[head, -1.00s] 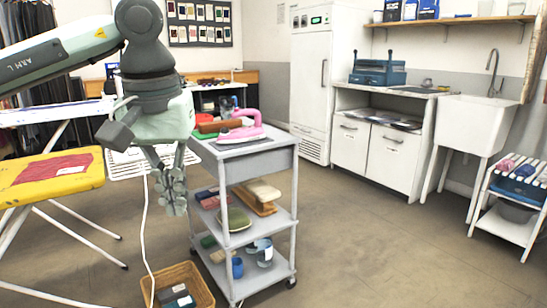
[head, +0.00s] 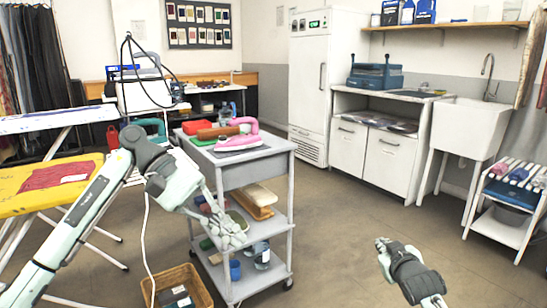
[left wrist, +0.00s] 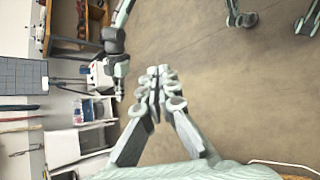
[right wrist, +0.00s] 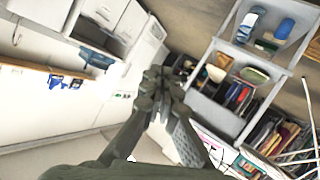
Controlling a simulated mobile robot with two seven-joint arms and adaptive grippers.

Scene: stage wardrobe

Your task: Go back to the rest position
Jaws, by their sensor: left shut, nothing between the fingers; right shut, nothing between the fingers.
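My left gripper (head: 234,234) is in front of the grey trolley in the head view, with its arm coming in from the lower left. Its fingers are together and empty, as the left wrist view (left wrist: 158,84) shows. My right gripper (head: 383,246) is over open floor at the lower right of the head view. Its fingers are closed together with nothing between them in the right wrist view (right wrist: 160,84).
The grey trolley (head: 245,165) carries a pink iron (head: 240,136) on top and several items on its shelves. A wicker basket (head: 200,290) stands on the floor beside it. A yellow ironing board (head: 25,188) is at left. The floor right of the trolley is clear.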

